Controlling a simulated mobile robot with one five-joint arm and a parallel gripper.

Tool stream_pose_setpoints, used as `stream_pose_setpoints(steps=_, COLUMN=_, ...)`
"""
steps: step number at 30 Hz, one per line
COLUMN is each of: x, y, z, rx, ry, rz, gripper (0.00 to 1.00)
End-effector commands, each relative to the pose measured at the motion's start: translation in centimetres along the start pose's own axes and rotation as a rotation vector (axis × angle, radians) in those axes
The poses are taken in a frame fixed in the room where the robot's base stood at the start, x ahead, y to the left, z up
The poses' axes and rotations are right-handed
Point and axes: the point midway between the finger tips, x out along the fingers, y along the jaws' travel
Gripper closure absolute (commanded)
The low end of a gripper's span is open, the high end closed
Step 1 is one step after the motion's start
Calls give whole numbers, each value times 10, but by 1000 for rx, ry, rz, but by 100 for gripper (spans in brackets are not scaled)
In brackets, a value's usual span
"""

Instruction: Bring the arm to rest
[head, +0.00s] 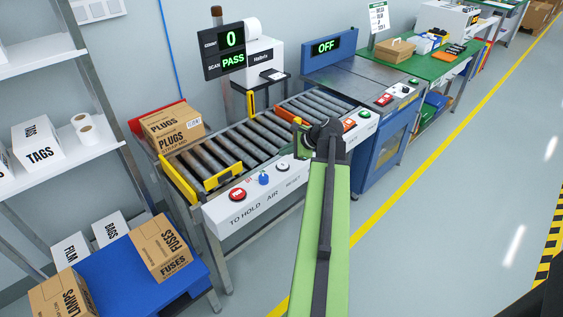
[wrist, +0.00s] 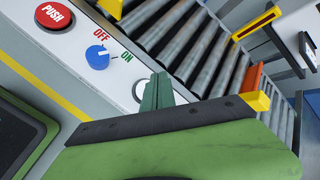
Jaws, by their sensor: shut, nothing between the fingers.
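My gripper (head: 301,141) is at the end of my green arm, which reaches forward over the front rail of the roller conveyor (head: 232,211). In the wrist view my gripper (wrist: 157,91) shows as two dark green fingers pressed together, with nothing between them. The fingers are above the white control panel, to the right of the blue knob (wrist: 97,57) marked OFF and ON. A red PUSH button (wrist: 54,15) is further left. The fingertips partly cover a round ring on the panel. I cannot tell whether they touch it.
A PLUGS carton (head: 172,127) stands at the conveyor's left end. A FUSES carton (head: 160,247) lies on a blue surface (head: 118,279) at lower left. Displays read 0 PASS (head: 232,51) and OFF (head: 326,46). A blue machine (head: 385,150) stands right; the floor (head: 460,200) beyond is clear.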

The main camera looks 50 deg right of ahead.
Motion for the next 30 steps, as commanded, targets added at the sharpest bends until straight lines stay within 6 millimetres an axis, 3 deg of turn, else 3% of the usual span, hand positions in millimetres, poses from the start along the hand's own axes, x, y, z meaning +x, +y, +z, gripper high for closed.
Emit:
stream_pose_setpoints(steps=6, x=-16, y=-12, z=12, rx=0, ry=0, rz=0, gripper=100)
stream_pose_setpoints(steps=22, x=-12, y=-11, z=16, rx=-6, ry=-5, rz=5, gripper=100)
stream_pose_setpoints(steps=23, x=-9, y=-11, z=23, rx=-13, ry=-10, rz=10, gripper=100)
stream_pose_setpoints(steps=26, x=12, y=-10, z=70, rx=-65, ry=-48, rz=48, gripper=100)
stream_pose_setpoints(steps=30, x=55, y=11, z=181, rx=-191, ry=-131, rz=140, gripper=100)
